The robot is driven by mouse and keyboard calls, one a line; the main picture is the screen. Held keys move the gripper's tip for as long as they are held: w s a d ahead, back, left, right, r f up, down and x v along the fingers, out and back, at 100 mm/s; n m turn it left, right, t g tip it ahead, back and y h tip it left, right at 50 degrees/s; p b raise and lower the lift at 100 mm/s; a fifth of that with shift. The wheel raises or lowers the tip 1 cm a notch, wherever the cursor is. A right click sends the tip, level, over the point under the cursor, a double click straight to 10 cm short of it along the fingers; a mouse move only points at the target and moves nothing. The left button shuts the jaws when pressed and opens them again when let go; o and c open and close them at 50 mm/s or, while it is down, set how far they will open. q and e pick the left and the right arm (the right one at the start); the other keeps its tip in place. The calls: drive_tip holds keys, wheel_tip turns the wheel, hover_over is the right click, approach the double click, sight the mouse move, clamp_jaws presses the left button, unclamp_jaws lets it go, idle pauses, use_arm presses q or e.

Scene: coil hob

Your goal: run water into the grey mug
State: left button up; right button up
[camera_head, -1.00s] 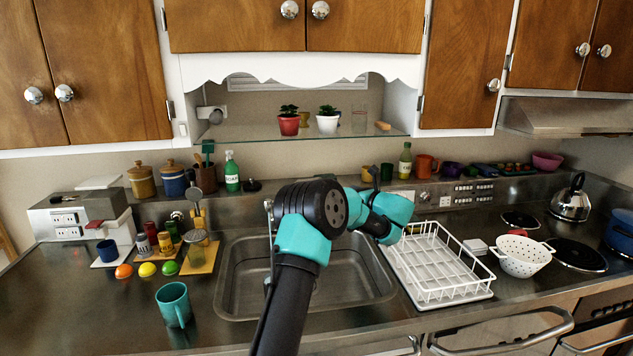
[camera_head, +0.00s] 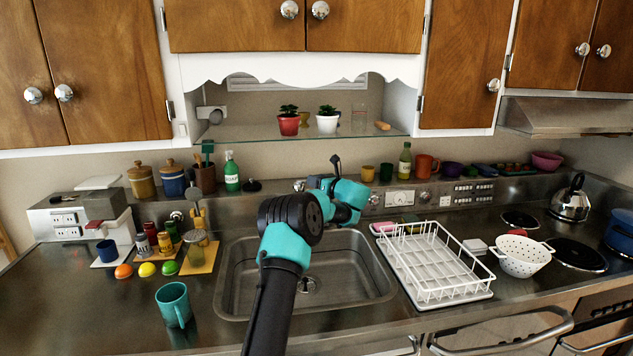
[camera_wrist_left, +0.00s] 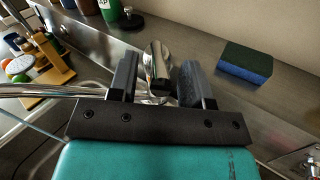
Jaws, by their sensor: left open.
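My left gripper (camera_head: 322,184) is at the back edge of the sink (camera_head: 233,288), its fingertips mostly hidden in the head view. In the left wrist view the gripper (camera_wrist_left: 158,62) is open, with a chrome tap handle (camera_wrist_left: 156,68) between its fingers; I cannot tell whether they touch it. A chrome spout (camera_wrist_left: 40,90) runs to the left in that view. I cannot make out a grey mug. A teal mug (camera_head: 173,304) stands upright on the counter left of the sink, and a small blue mug (camera_head: 107,251) stands further back. My right gripper is not in view.
A white dish rack (camera_head: 440,265) stands right of the sink. A blue and green sponge (camera_wrist_left: 245,63) lies right of the gripper. Lemon (camera_head: 146,269), orange, lime and jars stand at the left. A soap bottle (camera_head: 231,172) stands on the back ledge.

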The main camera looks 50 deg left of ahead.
use_arm(q)
drive_tip(key=shift+a, duration=0.2)
clamp_jaws()
idle(0.3)
